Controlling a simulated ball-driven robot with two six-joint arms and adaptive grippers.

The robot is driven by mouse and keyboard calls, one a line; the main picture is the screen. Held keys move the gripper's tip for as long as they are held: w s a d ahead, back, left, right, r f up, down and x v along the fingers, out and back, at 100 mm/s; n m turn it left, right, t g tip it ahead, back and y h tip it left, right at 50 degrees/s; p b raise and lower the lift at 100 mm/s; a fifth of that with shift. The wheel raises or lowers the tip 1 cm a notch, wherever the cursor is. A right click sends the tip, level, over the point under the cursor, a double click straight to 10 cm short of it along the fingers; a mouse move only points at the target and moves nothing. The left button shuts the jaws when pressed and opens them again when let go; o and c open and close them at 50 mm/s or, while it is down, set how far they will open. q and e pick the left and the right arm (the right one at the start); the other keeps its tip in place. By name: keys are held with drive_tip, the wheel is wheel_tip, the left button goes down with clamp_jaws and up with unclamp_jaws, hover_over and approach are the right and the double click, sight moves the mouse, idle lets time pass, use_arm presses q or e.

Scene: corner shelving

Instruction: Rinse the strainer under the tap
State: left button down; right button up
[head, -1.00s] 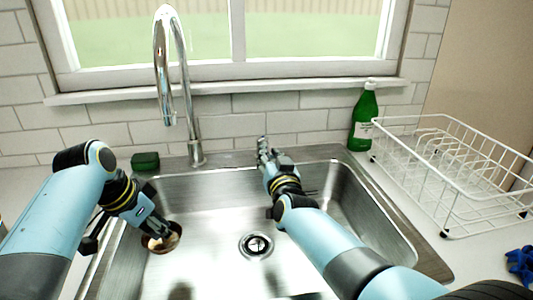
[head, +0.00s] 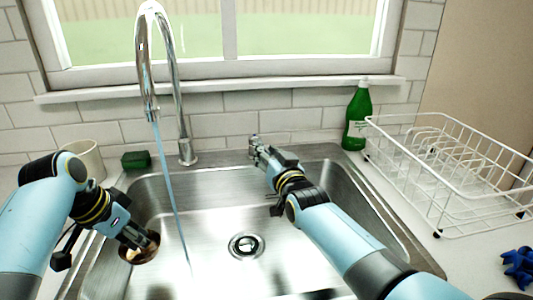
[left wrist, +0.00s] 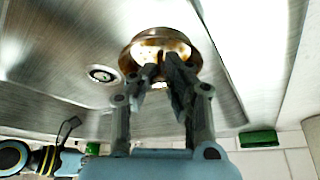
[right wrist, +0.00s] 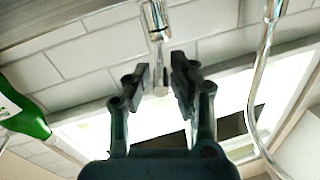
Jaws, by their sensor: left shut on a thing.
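The strainer (head: 140,250) is a round copper-brown bowl at the left side of the sink (head: 215,215). My left gripper (head: 145,238) is shut on its rim; in the left wrist view the fingers (left wrist: 165,75) reach over the edge of the strainer (left wrist: 187,62). The chrome tap (head: 178,100) runs, and a thin blue stream (head: 170,190) falls to the right of the strainer, apart from it. My right gripper (head: 258,145) is at the sink's back edge. In the right wrist view its open fingers (right wrist: 160,85) stand either side of a small chrome lever (right wrist: 161,88).
A green sponge (head: 136,160) and a pale mug (head: 83,158) are behind the sink at left. A green bottle (head: 357,118) and white dish rack (head: 445,170) stand at right, with a blue object (head: 518,265) in front. The drain area (head: 247,246) is clear.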

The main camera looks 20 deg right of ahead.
drive_tip(key=shift+o, duration=1)
drive_tip(key=shift+s+f, duration=0.1)
drive_tip(key=shift+s, duration=0.15)
drive_tip(key=s, duration=1.1)
drive_tip(key=shift+s+d, duration=0.15)
drive_tip(key=shift+s, duration=0.15)
